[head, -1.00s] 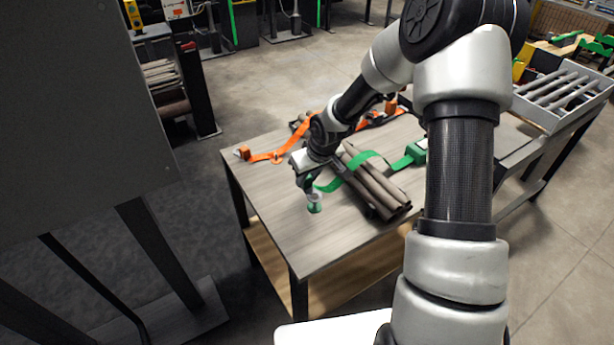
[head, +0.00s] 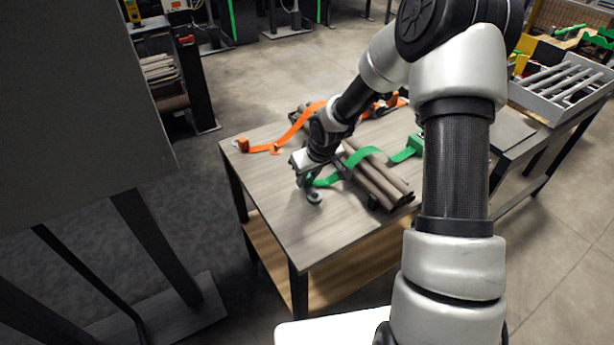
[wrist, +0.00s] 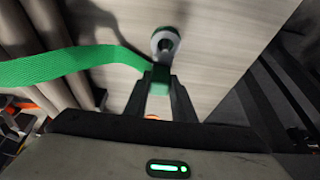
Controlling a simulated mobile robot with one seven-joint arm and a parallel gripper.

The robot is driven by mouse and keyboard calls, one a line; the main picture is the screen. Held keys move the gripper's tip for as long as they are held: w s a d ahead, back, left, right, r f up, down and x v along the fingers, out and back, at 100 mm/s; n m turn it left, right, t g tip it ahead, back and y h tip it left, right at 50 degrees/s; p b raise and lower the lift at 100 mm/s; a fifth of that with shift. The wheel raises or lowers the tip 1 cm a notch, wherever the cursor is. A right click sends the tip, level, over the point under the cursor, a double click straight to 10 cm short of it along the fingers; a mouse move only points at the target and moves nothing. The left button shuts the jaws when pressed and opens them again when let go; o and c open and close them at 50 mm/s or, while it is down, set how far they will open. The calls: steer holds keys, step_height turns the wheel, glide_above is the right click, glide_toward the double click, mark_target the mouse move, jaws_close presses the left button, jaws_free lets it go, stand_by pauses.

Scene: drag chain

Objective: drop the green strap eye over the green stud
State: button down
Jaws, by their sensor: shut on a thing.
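The green strap (head: 352,165) runs from a green block (head: 411,147) across a bundle of brown tubes to my gripper (head: 306,185). The grey, round strap eye (wrist: 165,40) extends just beyond the fingertips. In the head view the eye (head: 313,197) lies over the spot of the green stud.
The brown tubes (head: 378,182) lie on the grey-brown table (head: 280,215) beside my gripper. An orange strap (head: 298,128) with an orange block (head: 243,145) lies farther back. The table's front left area is bare. A grey roller tray (head: 560,90) stands at right.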

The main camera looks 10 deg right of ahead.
steer(key=c, duration=1.4)
jaws_free()
steer(key=shift+r, duration=0.1)
steer(key=p+v, duration=0.4)
steer(key=v, duration=1.3)
steer(key=shift+r, duration=0.15)
